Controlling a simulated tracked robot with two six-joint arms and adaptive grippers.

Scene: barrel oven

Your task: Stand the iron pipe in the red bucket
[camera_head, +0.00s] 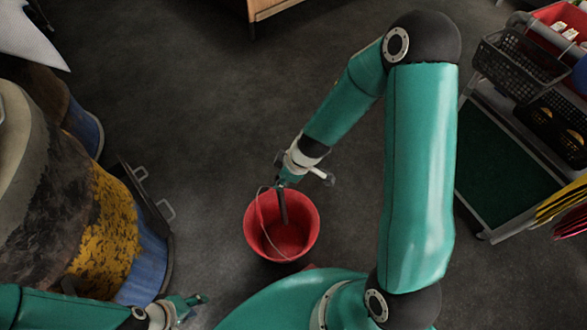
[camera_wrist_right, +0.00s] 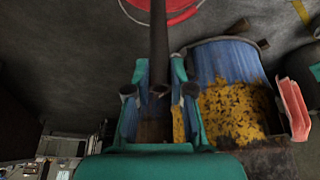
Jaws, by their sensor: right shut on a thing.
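The red bucket (camera_head: 256,228) stands on the dark floor near the centre of the head view, with its thin wire handle up. Its rim also shows at the top of the right wrist view (camera_wrist_right: 186,14). My right gripper (camera_head: 285,182) is shut on the dark iron pipe (camera_head: 283,206), above the bucket's far rim. The pipe points down over the bucket's opening, and its lower end appears inside the rim; I cannot tell whether it touches the bottom. In the right wrist view the pipe (camera_wrist_right: 158,45) runs between the fingers (camera_wrist_right: 158,88). My left gripper (camera_head: 192,303) is low at the left, away from the bucket; its jaw opening is unclear.
A large barrel oven (camera_head: 110,225), blue and yellow with peeling paint, stands at the left. A cart with a black basket (camera_head: 515,62) and green shelf (camera_head: 500,165) stands at the right. A wooden furniture piece (camera_head: 268,8) is at the back. Floor around the bucket is mostly clear.

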